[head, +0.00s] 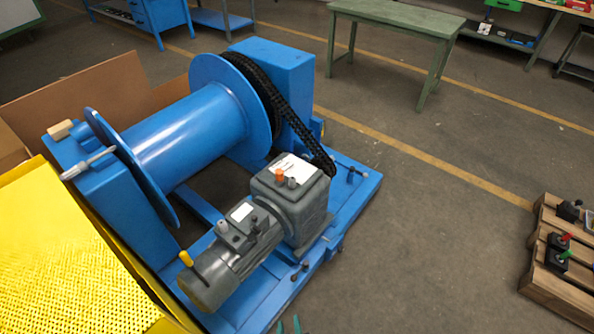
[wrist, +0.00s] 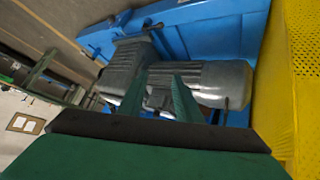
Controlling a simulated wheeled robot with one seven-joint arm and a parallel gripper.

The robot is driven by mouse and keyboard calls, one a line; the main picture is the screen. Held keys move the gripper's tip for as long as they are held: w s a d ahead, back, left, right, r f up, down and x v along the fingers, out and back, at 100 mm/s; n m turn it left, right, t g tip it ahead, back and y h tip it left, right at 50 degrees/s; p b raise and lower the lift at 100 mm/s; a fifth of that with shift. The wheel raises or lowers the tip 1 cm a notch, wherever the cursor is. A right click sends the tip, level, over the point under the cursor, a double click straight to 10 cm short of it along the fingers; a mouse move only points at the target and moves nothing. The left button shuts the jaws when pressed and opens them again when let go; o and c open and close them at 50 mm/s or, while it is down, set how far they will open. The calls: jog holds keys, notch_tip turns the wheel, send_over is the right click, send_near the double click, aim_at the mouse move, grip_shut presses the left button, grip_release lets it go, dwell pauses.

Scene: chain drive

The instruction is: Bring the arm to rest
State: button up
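My gripper (wrist: 160,84) shows in the wrist view as two green fingers standing apart, with nothing held between them. In the head view only small green tips (head: 289,325) show at the bottom edge; the rest of my arm is out of that picture. The grey motor (head: 235,258) and gearbox (head: 292,205) sit on the blue frame (head: 345,208) in front of the gripper. The motor also shows behind the fingers in the wrist view (wrist: 222,82). I cannot tell the exact gap between fingers and motor.
A blue drum (head: 190,132) with a black chain (head: 288,118) stands behind the motor. A yellow perforated panel (head: 55,255) is at left. A wooden pallet (head: 560,285) with small coloured-knob parts lies at right. A green table (head: 400,18) stands farther back.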

jog(key=s+d+r+m+t, duration=0.1)
jog(key=s+r+m+t, duration=0.1)
jog(key=s+r, duration=0.5)
jog(key=s+d+r+m+t, duration=0.1)
jog(key=s+r+t, duration=0.3)
jog(key=r, duration=1.2)
jog(key=s+m, duration=0.1)
jog(key=s, duration=0.3)
jog(key=shift+s+d+h, duration=0.25)
jog(key=shift+h, duration=0.15)
jog(key=shift+r, duration=0.1)
